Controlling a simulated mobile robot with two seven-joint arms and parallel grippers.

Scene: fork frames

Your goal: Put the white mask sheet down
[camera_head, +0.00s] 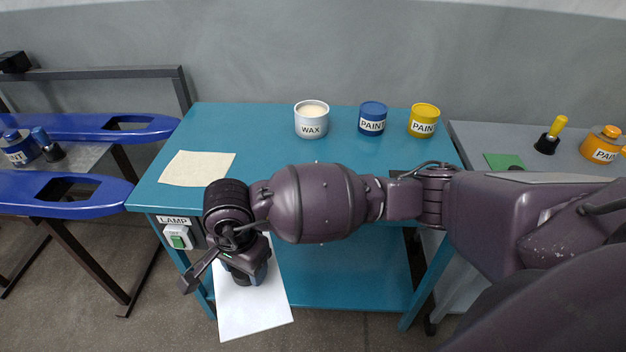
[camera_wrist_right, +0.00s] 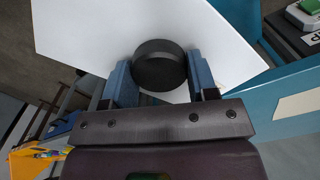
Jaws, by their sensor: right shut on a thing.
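The white mask sheet (camera_head: 252,315) is a flat white panel with a round black knob (camera_wrist_right: 159,65). In the head view it is in front of the teal table (camera_head: 270,150), beyond its front edge and below my right wrist. My right gripper (camera_head: 245,272) is shut on the knob, and the wrist view shows its two blue fingers (camera_wrist_right: 160,78) on either side of it. The sheet's far part is hidden under my arm in the head view. My left gripper is in neither view.
A cream sheet (camera_head: 197,168) lies at the table's left. A wax tin (camera_head: 311,121), blue paint tin (camera_head: 372,119) and yellow paint tin (camera_head: 423,121) stand at the back. A lamp switch (camera_head: 178,238) is on the front left. The table's middle is clear.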

